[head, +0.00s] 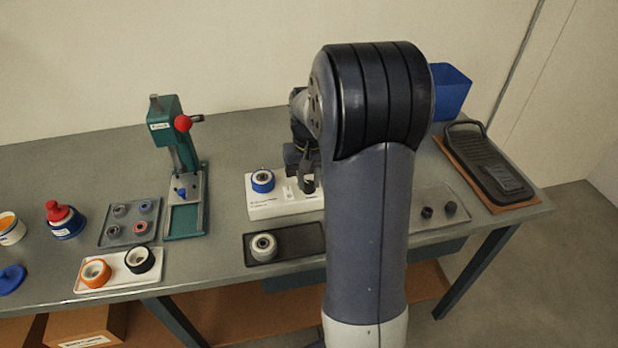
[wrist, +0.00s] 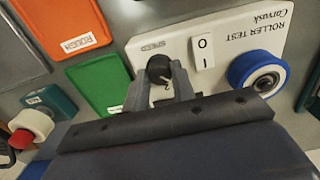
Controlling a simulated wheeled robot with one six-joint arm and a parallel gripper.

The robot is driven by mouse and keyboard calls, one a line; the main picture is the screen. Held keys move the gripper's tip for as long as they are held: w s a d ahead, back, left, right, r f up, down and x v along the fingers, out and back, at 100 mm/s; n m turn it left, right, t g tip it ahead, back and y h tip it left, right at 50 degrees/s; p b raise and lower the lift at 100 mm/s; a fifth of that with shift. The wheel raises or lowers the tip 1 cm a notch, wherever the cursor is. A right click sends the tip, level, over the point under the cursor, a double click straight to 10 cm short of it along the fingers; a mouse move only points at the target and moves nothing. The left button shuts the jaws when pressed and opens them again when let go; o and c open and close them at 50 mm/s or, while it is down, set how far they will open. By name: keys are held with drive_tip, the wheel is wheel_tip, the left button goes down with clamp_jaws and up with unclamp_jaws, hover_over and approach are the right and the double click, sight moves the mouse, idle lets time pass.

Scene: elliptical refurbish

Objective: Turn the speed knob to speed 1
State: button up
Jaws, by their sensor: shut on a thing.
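The black speed knob (wrist: 159,69) sits on the white roller test panel beside the printed word SPEED in the wrist view. A pale mark shows on its lower side, and a printed 2 is visible just below it. The marking for 1 cannot be made out. My gripper (wrist: 159,84) is shut on the knob, one grey finger on each side. In the head view my gripper (head: 306,184) is over the right part of the white roller test unit (head: 262,211); my arm hides the knob there.
A teal press (head: 168,137) stands left, and a dark tray (head: 306,239) lies in front of the unit.

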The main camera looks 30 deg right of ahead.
sight(309, 183)
idle(0.3)
drive_tip(key=o, duration=1)
wheel_tip(309, 183, up, 11)
drive_tip(key=shift+f, duration=0.1)
drive_tip(key=shift+f, duration=0.1)
wheel_tip(309, 183, down, 11)
drive_tip(key=shift+r, duration=0.1)
idle(0.4)
drive_tip(key=shift+r, duration=0.15)
